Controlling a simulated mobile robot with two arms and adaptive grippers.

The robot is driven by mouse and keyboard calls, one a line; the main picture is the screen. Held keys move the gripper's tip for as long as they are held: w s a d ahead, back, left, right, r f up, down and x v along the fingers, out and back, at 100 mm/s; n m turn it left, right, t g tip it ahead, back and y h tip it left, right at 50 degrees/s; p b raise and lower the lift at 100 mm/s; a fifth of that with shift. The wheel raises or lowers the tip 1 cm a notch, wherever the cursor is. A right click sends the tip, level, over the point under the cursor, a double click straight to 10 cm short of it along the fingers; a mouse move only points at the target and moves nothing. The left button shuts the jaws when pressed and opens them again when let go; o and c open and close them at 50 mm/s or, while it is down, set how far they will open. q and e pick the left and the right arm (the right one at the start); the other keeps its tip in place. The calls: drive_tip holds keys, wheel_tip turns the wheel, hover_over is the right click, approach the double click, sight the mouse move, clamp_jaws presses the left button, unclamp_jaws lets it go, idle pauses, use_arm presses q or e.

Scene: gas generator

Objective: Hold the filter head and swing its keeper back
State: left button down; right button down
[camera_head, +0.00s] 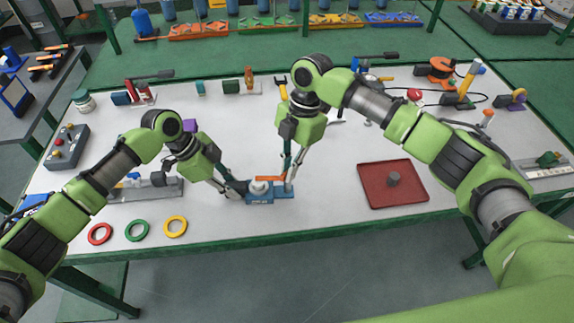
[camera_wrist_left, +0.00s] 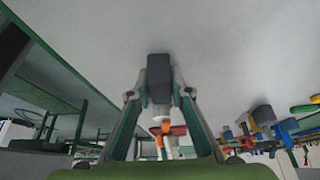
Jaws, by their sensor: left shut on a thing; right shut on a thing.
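A small blue base (camera_head: 262,199) with a pale round filter head (camera_head: 260,187) sits at the front middle of the table. An orange keeper (camera_head: 269,178) lies just behind the head. My left gripper (camera_head: 240,191) comes in from the left and is shut on the filter head. In the left wrist view its two fingers (camera_wrist_left: 160,92) close on a dark grey block (camera_wrist_left: 160,70), with white and orange parts (camera_wrist_left: 163,125) seen between the fingers. My right gripper (camera_head: 289,186) reaches down at the right end of the orange keeper and is shut on it; its fingertips partly hide the contact.
A red tray (camera_head: 375,200) with a grey cylinder stands to the right. Red, green and yellow rings (camera_head: 175,226) lie at the front left. A grey rail fixture (camera_head: 120,192) is left of my left gripper. The table middle behind the base is mostly clear.

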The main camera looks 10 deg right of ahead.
drive_tip(key=c, duration=1.7)
unclamp_jaws()
drive_tip(key=shift+s+a+v, duration=0.15)
drive_tip(key=shift+a+v, duration=0.05)
drive_tip(key=shift+v, duration=0.95)
drive_tip(key=shift+s+a+v, duration=0.15)
drive_tip(key=shift+a+v, duration=0.1)
drive_tip(key=shift+v, duration=0.85)
drive_tip(key=shift+s+a+v, duration=0.15)
drive_tip(key=shift+a+v, duration=0.05)
drive_tip(key=shift+v, duration=0.95)
drive_tip(key=shift+r, duration=0.2)
use_arm(q)
drive_tip(key=c, duration=1.8)
unclamp_jaws()
drive_tip(key=shift+o, duration=0.2)
